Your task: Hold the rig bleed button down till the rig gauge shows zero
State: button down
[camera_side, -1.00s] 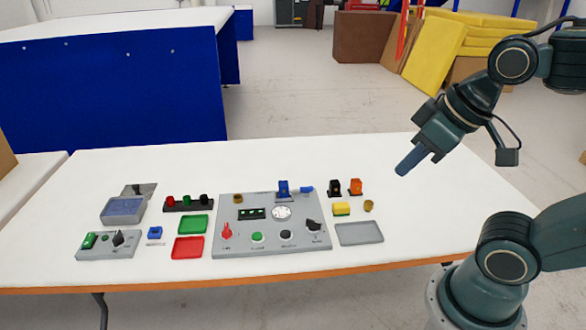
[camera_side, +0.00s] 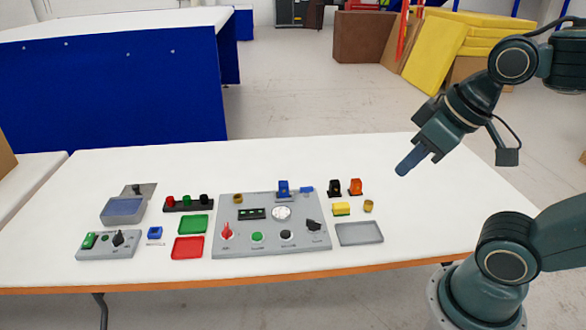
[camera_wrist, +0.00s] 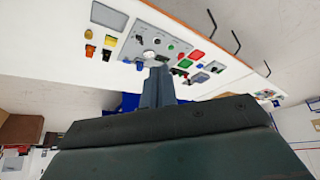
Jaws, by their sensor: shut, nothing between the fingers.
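The grey rig panel (camera_side: 235,208) lies on the white table. Its round white gauge (camera_side: 281,213) is at the middle; the needle is too small to read. Along its front are a red lever or knob (camera_side: 227,232), a green button (camera_side: 257,236), a black button (camera_side: 286,235) and a black selector (camera_side: 313,225). Their labels are too small to read, so I cannot tell which is the bleed button. My gripper (camera_side: 405,168) is shut and empty, in the air to the right of the panel, touching nothing. The wrist view shows its fingers (camera_wrist: 158,78) together, with the panel beyond.
A grey tray (camera_side: 360,233), a yellow block (camera_side: 341,208), and black (camera_side: 334,188) and orange (camera_side: 355,187) pieces sit right of the panel. Left are green (camera_side: 194,224) and red (camera_side: 187,247) trays and a small control box (camera_side: 108,245). The table's right side is clear.

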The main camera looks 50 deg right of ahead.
dwell(0.7)
jog(key=m+t+y, duration=0.3)
jog(key=m, duration=0.2)
send_over(289, 234)
notch_tip(289, 234, down, 23)
jog(key=shift+f, duration=0.2)
dwell(0.4)
jog(key=shift+f, duration=4.25)
jog(key=shift+f, duration=0.5)
